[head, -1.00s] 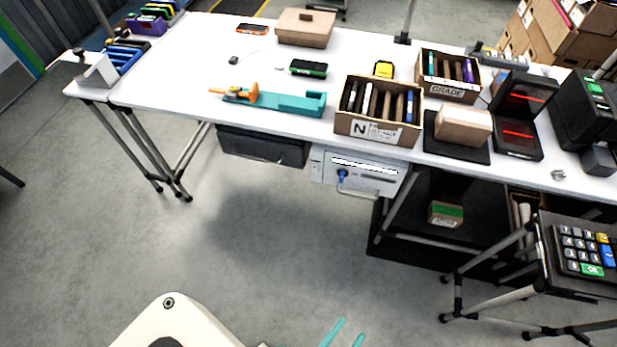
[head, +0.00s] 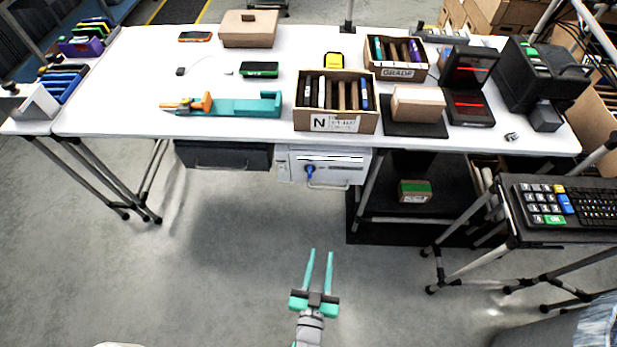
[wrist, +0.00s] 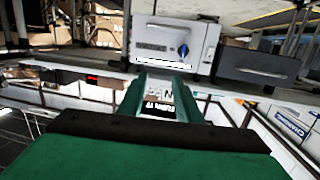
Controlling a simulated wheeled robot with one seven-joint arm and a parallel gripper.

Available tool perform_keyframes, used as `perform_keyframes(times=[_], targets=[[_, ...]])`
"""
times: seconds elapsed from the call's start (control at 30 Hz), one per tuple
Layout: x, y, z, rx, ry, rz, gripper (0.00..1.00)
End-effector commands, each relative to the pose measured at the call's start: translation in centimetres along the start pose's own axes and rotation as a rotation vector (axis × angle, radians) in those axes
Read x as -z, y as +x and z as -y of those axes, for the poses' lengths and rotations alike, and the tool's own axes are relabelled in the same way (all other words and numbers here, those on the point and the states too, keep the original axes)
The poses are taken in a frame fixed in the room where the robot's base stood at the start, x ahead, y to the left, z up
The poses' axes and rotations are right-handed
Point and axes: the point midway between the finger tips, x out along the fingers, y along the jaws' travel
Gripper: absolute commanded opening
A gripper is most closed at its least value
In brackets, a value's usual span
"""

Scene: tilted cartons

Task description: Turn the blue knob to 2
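The blue knob (head: 310,171) is on the front of a white box (head: 341,168) mounted under the table's front edge. The knob also shows in the wrist view (wrist: 183,50), on the box's pale face, which appears upside down there. Its pointer and any numbers are too small to read. My gripper (head: 320,252) has two teal fingers, apart and empty, in front of and below the box. In the wrist view its fingers (wrist: 161,88) reach toward the box, apart from the knob.
A black drawer (head: 222,155) hangs left of the white box, and a bar handle (head: 328,186) is below the knob. The white table (head: 130,75) carries cartons and tools above. A stand with a keypad (head: 545,204) is at right. The floor in front is clear.

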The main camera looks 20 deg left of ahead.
Motion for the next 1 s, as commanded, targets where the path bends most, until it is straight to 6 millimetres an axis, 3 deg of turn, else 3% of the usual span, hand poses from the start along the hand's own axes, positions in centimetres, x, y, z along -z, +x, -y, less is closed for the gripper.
perform_keyframes(times=[0.03, 0.2, 0.4, 0.5, 0.83, 1.0], targets=[[-0.3, 2.4, 0.7, 0.016, -0.002, -0.016, 0.31], [-1.3, 9.0, 3.0, 0.063, -0.007, -0.050, 0.31], [-1.1, 15.4, 5.7, 0.106, -0.013, -0.082, 0.31], [-0.9, 17.3, 6.5, 0.118, -0.015, -0.092, 0.31], [-0.5, 20.3, 7.4, 0.127, -0.018, -0.101, 0.31], [-0.2, 23.0, 7.8, 0.128, -0.016, -0.101, 0.31]])
